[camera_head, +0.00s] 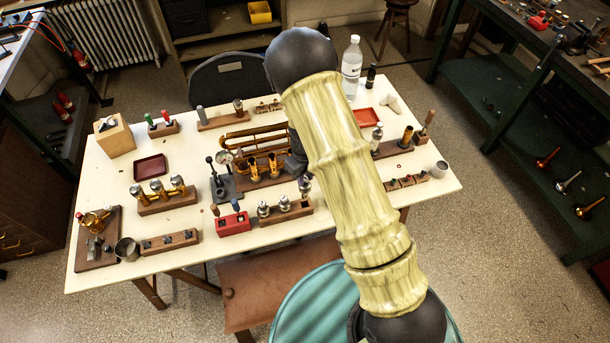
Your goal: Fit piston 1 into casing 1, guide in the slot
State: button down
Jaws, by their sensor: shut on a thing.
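My gripper (296,162) shows only as a dark piece at the left edge of my arm, which hides most of it. A small silver piston (304,184) is just below it, in its jaws. It is above the right end of a wooden rack (295,222), where a dark, empty place shows. Two silver-topped pistons (284,204) stand upright in that rack. The brass horn (252,142) lies on a wooden stand to the left of my gripper. Upright brass casings (274,166) show at its front. The casing numbers, the slot and the piston's guide are too small to tell.
A dial gauge stand (224,180) is left of the casings. A red block with tools (233,224) is left of the piston rack. Another rack with brass-topped parts (166,203) stands farther left. A clear bottle (351,66) is at the back. Bare tabletop lies around the dark red tray (150,168).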

jog(key=shift+r+p, duration=0.75)
jog(key=shift+r, duration=0.25)
jog(key=shift+d+f, duration=0.1)
